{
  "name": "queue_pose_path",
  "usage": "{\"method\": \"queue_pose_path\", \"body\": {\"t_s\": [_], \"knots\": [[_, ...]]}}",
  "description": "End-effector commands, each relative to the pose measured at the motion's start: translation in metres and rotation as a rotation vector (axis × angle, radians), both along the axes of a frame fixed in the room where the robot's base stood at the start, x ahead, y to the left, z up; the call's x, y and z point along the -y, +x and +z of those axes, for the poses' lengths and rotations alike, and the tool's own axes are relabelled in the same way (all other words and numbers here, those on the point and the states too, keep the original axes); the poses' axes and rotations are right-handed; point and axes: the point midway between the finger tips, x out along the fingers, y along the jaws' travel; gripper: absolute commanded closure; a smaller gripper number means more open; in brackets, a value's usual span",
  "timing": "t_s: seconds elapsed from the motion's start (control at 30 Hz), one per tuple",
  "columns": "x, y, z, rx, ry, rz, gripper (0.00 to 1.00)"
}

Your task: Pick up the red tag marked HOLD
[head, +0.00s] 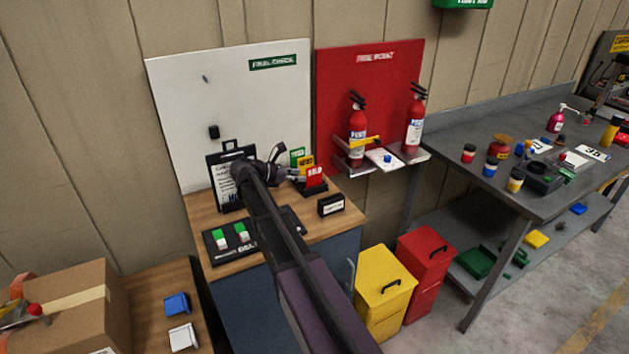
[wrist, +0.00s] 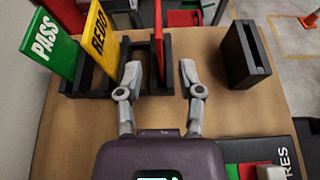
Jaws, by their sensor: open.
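The red tag marked HOLD (head: 315,177) stands upright at the right end of a dark rack (wrist: 97,92) on the wooden-topped cabinet. In the wrist view the red tag (wrist: 158,35) shows nearly edge-on, ahead of and between my fingers. My gripper (wrist: 161,88) is open, with one finger on each side of the rack's right end. A green PASS tag (wrist: 54,40) and a yellow REDO tag (wrist: 98,32) stand to the left in the rack.
A black block-shaped holder (wrist: 245,55) stands right of the rack. A clipboard (head: 228,170) leans behind my arm. Bare wood lies between rack and holder.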

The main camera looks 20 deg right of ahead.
Motion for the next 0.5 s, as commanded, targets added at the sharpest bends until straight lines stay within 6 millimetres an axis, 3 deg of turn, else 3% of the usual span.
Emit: {"method": "queue_pose_path", "body": {"t_s": [0.5], "knots": [[0.0079, 0.0002, 0.0000, 0.001, 0.000, -0.001, 0.51]]}}
